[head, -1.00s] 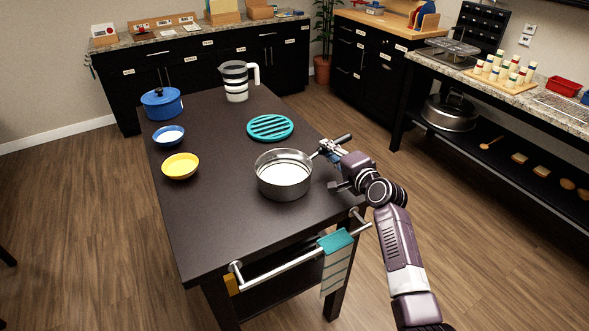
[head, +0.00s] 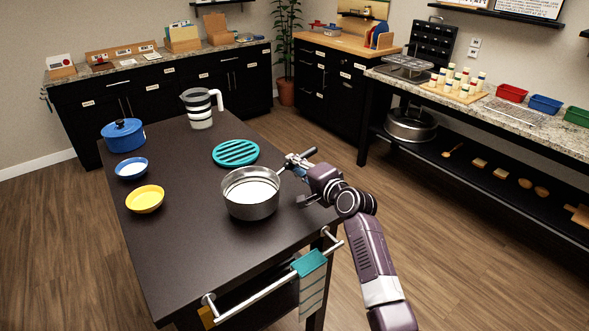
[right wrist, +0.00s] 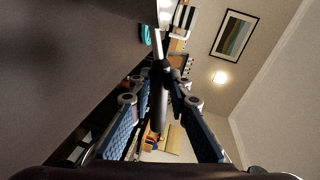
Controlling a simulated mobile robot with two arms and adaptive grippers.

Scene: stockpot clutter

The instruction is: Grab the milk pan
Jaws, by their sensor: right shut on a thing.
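The milk pan (head: 250,204) is a steel pan with a pale inside and a dark-ended handle. It is at the right side of the dark table (head: 185,240), its handle pointing right and back. My right gripper (head: 296,163) is shut on the pan's handle (head: 305,153). Whether the pan touches the table is hard to tell. My left gripper is not in view.
A teal trivet (head: 236,152) lies behind the pan. A striped pitcher (head: 200,108), a blue pot (head: 123,135), a blue bowl (head: 131,168) and a yellow bowl (head: 145,199) stand on the table. A rail with a teal towel (head: 309,263) runs along the front edge. The table's middle is clear.

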